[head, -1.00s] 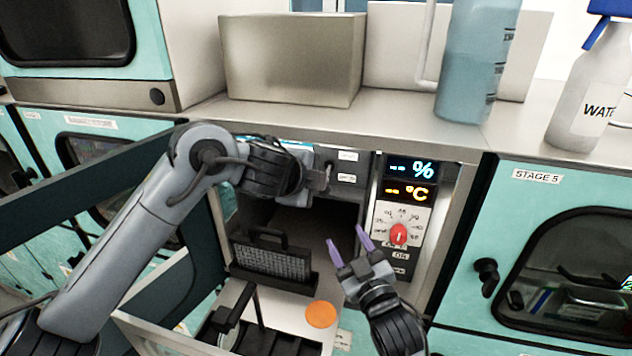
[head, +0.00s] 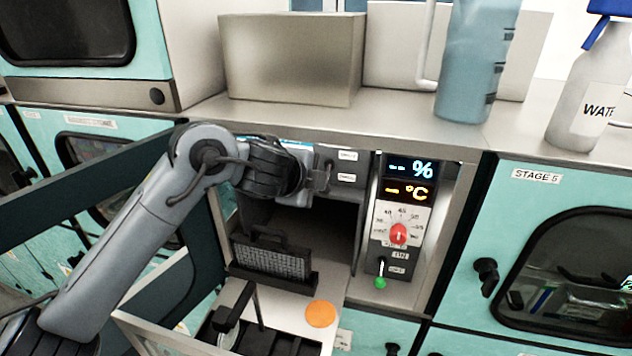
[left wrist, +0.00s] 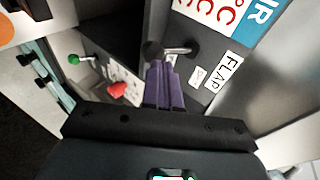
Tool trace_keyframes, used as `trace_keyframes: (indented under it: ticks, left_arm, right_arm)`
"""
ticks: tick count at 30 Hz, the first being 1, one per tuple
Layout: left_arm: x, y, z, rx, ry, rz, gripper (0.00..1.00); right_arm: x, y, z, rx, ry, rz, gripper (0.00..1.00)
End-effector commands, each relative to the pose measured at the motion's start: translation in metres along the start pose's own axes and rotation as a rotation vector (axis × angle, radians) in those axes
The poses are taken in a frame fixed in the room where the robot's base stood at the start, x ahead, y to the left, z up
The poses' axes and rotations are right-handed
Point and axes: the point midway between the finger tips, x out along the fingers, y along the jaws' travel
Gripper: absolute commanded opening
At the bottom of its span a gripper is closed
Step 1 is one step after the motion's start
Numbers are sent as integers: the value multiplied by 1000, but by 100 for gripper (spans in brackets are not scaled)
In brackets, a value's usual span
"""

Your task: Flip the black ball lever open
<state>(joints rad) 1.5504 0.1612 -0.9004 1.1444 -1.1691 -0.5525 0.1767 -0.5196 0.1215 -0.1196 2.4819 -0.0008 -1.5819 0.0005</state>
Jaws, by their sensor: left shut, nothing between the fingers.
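The black ball lever (left wrist: 153,50) shows in the left wrist view as a dark ball on a short metal stem beside the FLAP label (left wrist: 229,71). The stem lies sideways, with the ball toward the picture's left. My left gripper (left wrist: 160,70) is shut and empty. Its purple fingertips are right at the ball and overlap it in the picture; I cannot tell whether they touch. In the head view my left gripper (head: 305,188) is at the dark panel under the counter, and the lever cannot be made out there. My right gripper is not in view.
Right of the left gripper are a display panel (head: 411,180), a red knob (head: 398,234) and a green ball lever (head: 380,282) hanging down. The counter edge (head: 330,122) runs just above my left gripper.

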Motion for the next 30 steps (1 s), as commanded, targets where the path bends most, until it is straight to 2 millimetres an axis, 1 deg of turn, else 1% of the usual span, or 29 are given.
trace_keyframes:
  ticks: [1,3,6,9,16,19,23,30]
  left_arm:
    - [0,0,0,0,0,-1,0]
    - [2,3,1,3,0,-11,0]
    - [5,6,1,8,0,-39,0]
    - [3,3,0,9,0,-45,0]
    - [2,3,0,9,0,-44,0]
    - [-2,3,1,8,1,-45,0]
    - [-16,4,1,9,1,-47,0]
    - [-57,6,1,12,0,-49,0]
  right_arm:
    - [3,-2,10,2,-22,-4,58]
    - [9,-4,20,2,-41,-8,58]
    - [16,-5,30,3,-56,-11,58]
    - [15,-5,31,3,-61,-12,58]
    - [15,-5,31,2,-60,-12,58]
    - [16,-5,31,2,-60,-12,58]
    - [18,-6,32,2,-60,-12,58]
    - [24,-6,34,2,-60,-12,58]
